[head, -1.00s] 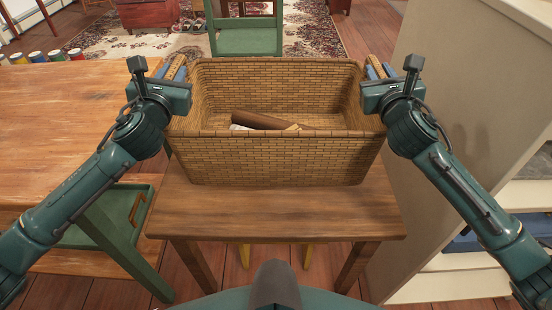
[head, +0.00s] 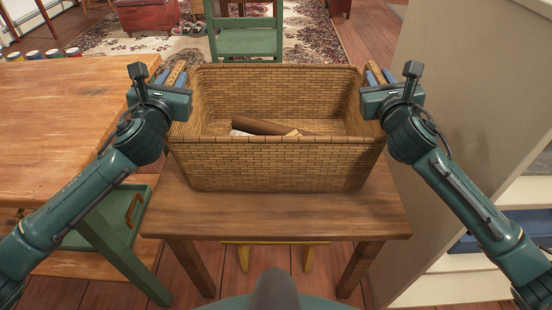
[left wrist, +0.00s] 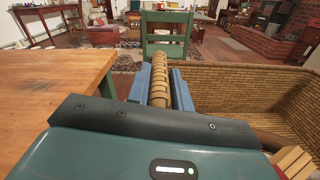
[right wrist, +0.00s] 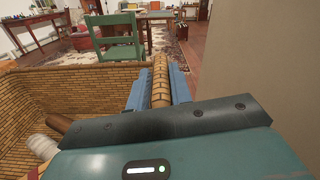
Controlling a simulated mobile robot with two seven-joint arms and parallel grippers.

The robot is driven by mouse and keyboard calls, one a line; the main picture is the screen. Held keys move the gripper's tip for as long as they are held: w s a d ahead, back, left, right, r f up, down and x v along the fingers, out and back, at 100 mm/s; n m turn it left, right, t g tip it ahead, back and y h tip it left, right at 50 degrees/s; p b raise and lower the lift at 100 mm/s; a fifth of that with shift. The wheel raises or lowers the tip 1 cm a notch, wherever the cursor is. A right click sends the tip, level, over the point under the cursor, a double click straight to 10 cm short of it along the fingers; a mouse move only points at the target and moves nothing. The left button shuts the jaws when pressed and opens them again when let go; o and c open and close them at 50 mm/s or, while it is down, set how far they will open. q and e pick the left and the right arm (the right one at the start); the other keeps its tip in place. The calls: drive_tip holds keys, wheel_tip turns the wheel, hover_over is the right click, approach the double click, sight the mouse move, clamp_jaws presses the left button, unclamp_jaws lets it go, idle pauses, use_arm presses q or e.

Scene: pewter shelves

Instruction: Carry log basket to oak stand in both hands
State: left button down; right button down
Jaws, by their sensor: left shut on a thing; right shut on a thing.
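The log basket (head: 275,163), a tan woven box, is level over the small brown wooden table (head: 275,212), which I take to be the oak stand. I cannot tell whether its bottom touches the top. A brown log (head: 262,126) and paler pieces lie inside. My left gripper (head: 176,74) is shut on the basket's left handle, which shows between blue fingers in the left wrist view (left wrist: 158,85). My right gripper (head: 376,74) is shut on the right handle, seen in the right wrist view (right wrist: 160,85).
A larger wooden table (head: 70,110) stands close on the left, with a green tray (head: 105,215) below it. A pale shelf unit (head: 450,120) stands close on the right. A green chair (head: 245,42) is behind the basket. A yellow-legged piece (head: 275,244) shows beneath the small table.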

use_arm(q)
drive_tip(key=shift+a+f+b, duration=0.15)
drive_tip(key=shift+f+b, duration=0.5)
drive_tip(key=shift+b, duration=0.2)
use_arm(e)
drive_tip(key=shift+d+f, duration=0.15)
drive_tip(key=shift+f, duration=0.5)
use_arm(q)
drive_tip(key=c, duration=1.6)
unclamp_jaws()
use_arm(e)
drive_tip(key=c, duration=1.6)
unclamp_jaws()
use_arm(q)
drive_tip(key=o, duration=0.3)
use_arm(e)
drive_tip(key=o, duration=0.3)
use_arm(q)
drive_tip(key=shift+o, duration=0.2)
use_arm(e)
drive_tip(key=shift+o, duration=0.2)
use_arm(q)
drive_tip(key=s, duration=1.2)
drive_tip(key=shift+f, duration=0.1)
use_arm(e)
drive_tip(key=shift+s+f, duration=0.1)
drive_tip(key=s, duration=1.2)
drive_tip(key=shift+a, duration=0.2)
